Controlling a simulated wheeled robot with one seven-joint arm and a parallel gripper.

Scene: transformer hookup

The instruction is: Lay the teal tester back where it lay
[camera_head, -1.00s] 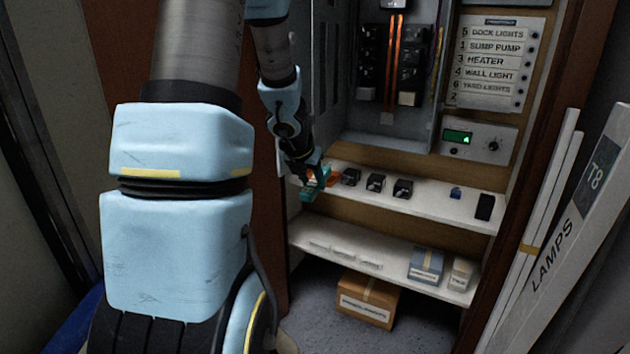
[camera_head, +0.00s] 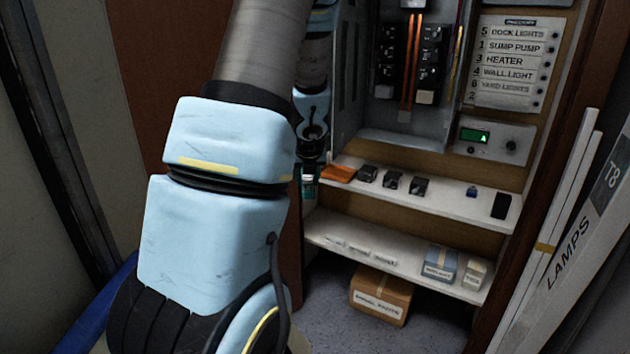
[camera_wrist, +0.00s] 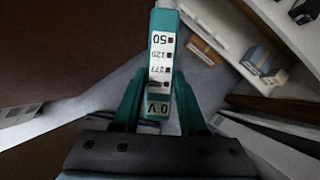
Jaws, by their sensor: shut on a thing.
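The teal tester (camera_wrist: 160,75) is held in my gripper (camera_wrist: 158,105); its white face reads 50, 120, 277 and 0 V, with small dark marks beside the numbers. In the head view, the tester (camera_head: 309,187) shows as a small teal piece just left of the upper shelf's left end, beside an orange block. My arm hides most of my gripper there. The wrist view shows the tester off the shelf, with the floor below it. The upper shelf (camera_head: 440,196) is white and runs under the open electrical panel.
The orange block (camera_head: 339,173) lies at the shelf's left end, then several black breakers (camera_head: 392,181), a small blue item (camera_head: 471,192) and a black block (camera_head: 501,206). Bare shelf lies between breakers and blue item. Boxes stand below; a lamp carton (camera_head: 590,215) leans at right.

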